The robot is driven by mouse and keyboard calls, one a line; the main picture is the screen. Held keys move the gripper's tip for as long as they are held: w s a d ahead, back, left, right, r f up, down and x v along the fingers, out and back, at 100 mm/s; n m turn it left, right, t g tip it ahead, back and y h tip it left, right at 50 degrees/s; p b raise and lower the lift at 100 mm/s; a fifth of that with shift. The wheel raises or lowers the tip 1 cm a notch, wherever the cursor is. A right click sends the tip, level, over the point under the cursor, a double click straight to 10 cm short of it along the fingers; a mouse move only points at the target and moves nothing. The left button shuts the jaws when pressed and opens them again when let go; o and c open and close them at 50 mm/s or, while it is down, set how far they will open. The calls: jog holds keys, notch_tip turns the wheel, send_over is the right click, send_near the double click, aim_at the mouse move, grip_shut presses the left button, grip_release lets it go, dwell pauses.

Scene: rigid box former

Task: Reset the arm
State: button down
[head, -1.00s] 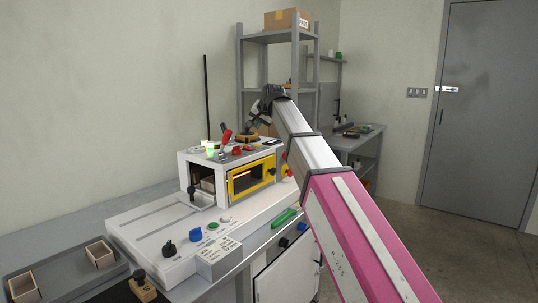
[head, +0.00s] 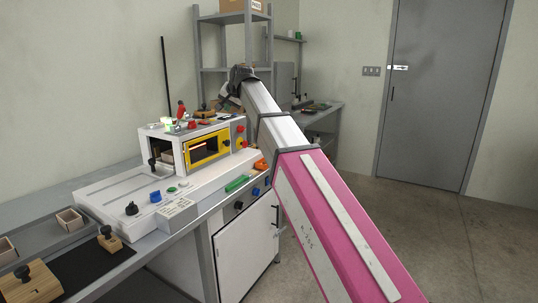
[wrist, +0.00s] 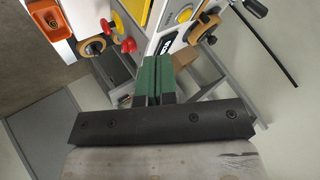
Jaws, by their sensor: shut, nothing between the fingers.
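My arm, pink and silver, reaches from the lower right of the head view up to the middle. My gripper (wrist: 153,82) shows in the wrist view as two green fingers pressed together with nothing between them. In the head view my arm's far end is beyond the right rear of the white box-forming machine (head: 95,190), above it. The gripper's fingers are not clear there. The machine has a yellow-framed window (head: 208,147) on its front.
A grey shelf rack (head: 209,45) stands behind my arm's end. Small open boxes (head: 70,219) sit in a tray at the left, near a wooden block with a black knob (head: 110,240). A grey door (head: 440,95) is at the right, with open floor before it.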

jog(key=s+d+f+g+h, duration=0.1)
jog(key=s+d+f, duration=0.1)
jog(key=d+f, duration=0.65)
jog(key=s+d+f+g+h, duration=0.15)
jog(key=d+f, duration=0.25)
jog(key=f, duration=0.9)
jog(key=s+d+f+g+h, duration=0.1)
jog(key=s+d+f, duration=0.2)
jog(key=d+f, duration=0.6)
jog(key=s+d+f+g, duration=0.1)
jog(key=s+d+f, duration=0.3)
jog(key=s+f, duration=0.3)
jog(key=s+d+f+n+g+h, duration=0.1)
jog(key=s+d+f, duration=0.4)
jog(key=s+f, duration=0.2)
jog(key=s+d+f+n+g, duration=0.1)
jog(key=s+d+f+g, duration=0.1)
jog(key=s+d+f, duration=0.2)
jog(key=s+f, duration=0.3)
jog(key=f, duration=0.4)
jog(key=shift+s+d+h, duration=0.2)
jog(key=shift+d+h, duration=0.15)
jog(key=shift+d, duration=0.05)
